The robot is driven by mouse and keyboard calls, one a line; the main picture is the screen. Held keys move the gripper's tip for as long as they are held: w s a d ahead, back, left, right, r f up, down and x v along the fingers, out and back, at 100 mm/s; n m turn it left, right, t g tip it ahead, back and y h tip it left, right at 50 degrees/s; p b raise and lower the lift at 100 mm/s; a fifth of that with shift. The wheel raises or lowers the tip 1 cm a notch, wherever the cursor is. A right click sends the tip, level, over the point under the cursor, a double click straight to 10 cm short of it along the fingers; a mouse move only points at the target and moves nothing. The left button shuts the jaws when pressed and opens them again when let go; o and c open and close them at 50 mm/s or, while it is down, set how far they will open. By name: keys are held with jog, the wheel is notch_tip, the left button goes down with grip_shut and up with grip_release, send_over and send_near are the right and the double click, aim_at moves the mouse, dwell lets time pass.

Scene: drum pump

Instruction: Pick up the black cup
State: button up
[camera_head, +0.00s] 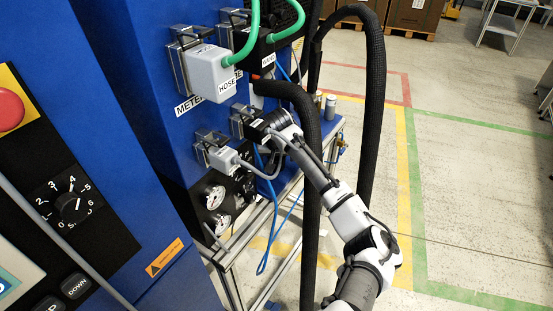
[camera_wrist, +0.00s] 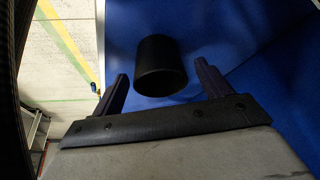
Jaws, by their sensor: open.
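The black cup (camera_wrist: 160,66) is in the wrist view, a dark, smooth cylinder in front of the blue panel. It appears between the two fingers of my gripper (camera_wrist: 160,76), with a visible gap to each finger. How far beyond the fingertips it lies is hard to judge. My gripper is open and holds nothing. In the head view my arm reaches to the blue machine's front, below the grey hose box (camera_head: 212,75). The fingers and the cup cannot be made out clearly there.
A thick black hose (camera_head: 308,150) hangs beside my arm, and another black hose (camera_head: 375,100) loops behind it. Green hoses (camera_head: 250,35) are above. A small grey box (camera_head: 222,158) and gauges (camera_head: 215,195) sit to the lower left. Open floor (camera_head: 480,200) lies to the right.

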jog(key=shift+w+f, duration=0.1)
jog(key=shift+f, duration=0.2)
jog(key=c, duration=1.1)
jog(key=shift+o, duration=0.2)
jog(key=shift+r, duration=0.1)
